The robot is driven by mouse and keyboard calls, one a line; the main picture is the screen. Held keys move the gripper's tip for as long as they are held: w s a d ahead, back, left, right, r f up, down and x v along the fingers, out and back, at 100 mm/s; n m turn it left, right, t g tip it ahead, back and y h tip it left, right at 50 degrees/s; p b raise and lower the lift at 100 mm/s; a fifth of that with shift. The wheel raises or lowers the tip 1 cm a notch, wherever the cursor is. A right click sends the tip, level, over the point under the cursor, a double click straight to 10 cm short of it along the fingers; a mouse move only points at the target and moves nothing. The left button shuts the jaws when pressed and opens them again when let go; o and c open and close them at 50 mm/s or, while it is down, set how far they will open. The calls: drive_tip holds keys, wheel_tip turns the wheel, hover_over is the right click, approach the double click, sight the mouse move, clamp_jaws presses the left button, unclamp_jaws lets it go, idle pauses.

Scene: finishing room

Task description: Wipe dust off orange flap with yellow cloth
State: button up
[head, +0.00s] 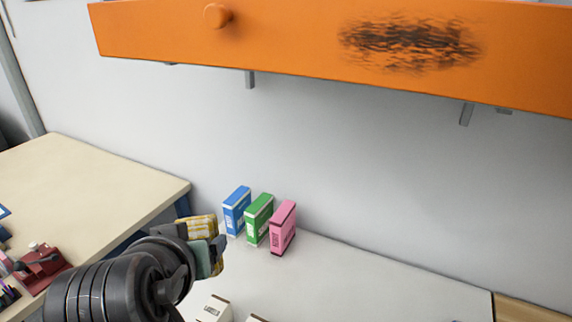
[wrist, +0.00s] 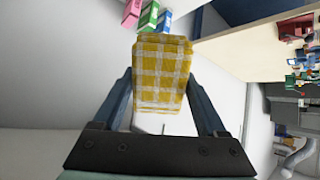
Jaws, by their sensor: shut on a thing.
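The orange flap (head: 290,42) spans the top of the head view, with a round orange knob (head: 217,15) on its left part. A dark smear of dust (head: 412,43) lies on its right half. My gripper (head: 212,244) is low and left of centre in the head view, well below the flap and apart from it. It is shut on a yellow checked cloth (wrist: 162,70), which is folded and held between both fingers in the wrist view. The cloth also shows in the head view (head: 196,228), partly hidden by the fingers.
Blue (head: 236,210), green (head: 258,219) and pink (head: 283,228) boxes stand on the white worktop (head: 370,280) by the wall, just right of my gripper. White boxes (head: 214,309) sit at the bottom. A beige table (head: 90,185) with a red object (head: 42,266) is at left.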

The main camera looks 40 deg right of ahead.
drive_tip(key=s+d+r+m+g+h+p, duration=0.1)
drive_tip(key=s+d+r+m+h, duration=0.2)
drive_tip(key=r, duration=0.6)
drive_tip(key=s+d+r+m+h+p, duration=0.15)
drive_tip(key=s+r+h, duration=0.3)
drive_tip(key=r, duration=0.45)
drive_tip(key=s+d+r+m+g+h, duration=0.1)
drive_tip(key=s+d+r+m+h, duration=0.2)
drive_tip(key=r, duration=0.6)
drive_tip(key=shift+n, duration=0.55)
drive_tip(key=shift+s+x, duration=0.25)
drive_tip(key=shift+x, duration=1.1)
drive_tip(key=shift+s+x, duration=0.2)
drive_tip(key=shift+x, duration=1.15)
drive_tip(key=shift+x, duration=1.1)
drive_tip(key=shift+s+r, duration=0.15)
